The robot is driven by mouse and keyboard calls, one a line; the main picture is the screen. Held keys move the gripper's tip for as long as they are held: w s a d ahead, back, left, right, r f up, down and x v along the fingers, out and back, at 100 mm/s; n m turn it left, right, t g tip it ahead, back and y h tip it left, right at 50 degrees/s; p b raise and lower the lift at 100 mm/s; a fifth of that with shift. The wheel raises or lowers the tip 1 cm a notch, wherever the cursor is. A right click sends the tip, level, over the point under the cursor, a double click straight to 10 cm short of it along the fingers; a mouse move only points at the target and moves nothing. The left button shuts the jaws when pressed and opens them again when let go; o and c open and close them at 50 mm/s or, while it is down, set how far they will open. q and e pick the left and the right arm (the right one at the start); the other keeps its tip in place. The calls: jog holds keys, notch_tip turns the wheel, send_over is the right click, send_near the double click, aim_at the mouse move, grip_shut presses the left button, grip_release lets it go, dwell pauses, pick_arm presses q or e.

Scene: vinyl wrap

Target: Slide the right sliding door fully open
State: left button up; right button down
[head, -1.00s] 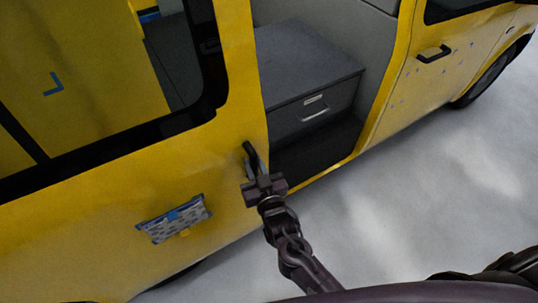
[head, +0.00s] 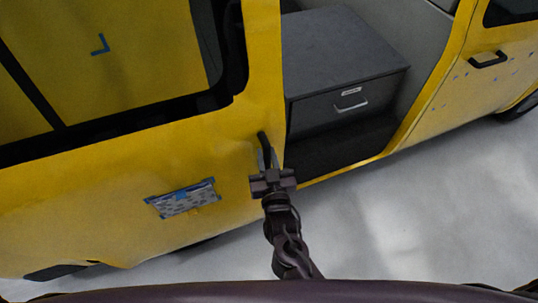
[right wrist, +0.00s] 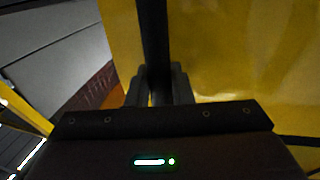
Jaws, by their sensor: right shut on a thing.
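The yellow sliding door (head: 222,150) of the van stands partly open, with an opening to the right of its edge. Its black handle (head: 264,142) is upright near that edge. My right gripper (head: 268,165) is at the handle's lower part and shut on it. In the right wrist view the black handle (right wrist: 154,40) runs down between the two fingers (right wrist: 158,85), with yellow door panel behind it. My left gripper is not in view.
Inside the opening is a grey drawer box (head: 340,75). A patterned pouch (head: 183,198) is taped to the door. The yellow front door (head: 465,85) with its own black handle (head: 488,60) is at right. Pale floor (head: 400,215) beside the van is clear.

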jog(key=c, duration=1.4)
grip_release()
jog(key=shift+s+a, duration=0.1)
jog(key=shift+a, duration=0.2)
jog(key=shift+o, duration=0.3)
jog(key=shift+a, duration=0.1)
jog(key=s+d+b, duration=0.1)
jog(key=s+b, duration=0.1)
jog(key=s, duration=0.5)
jog(key=shift+s+d, duration=0.15)
jog(key=shift+s, duration=0.25)
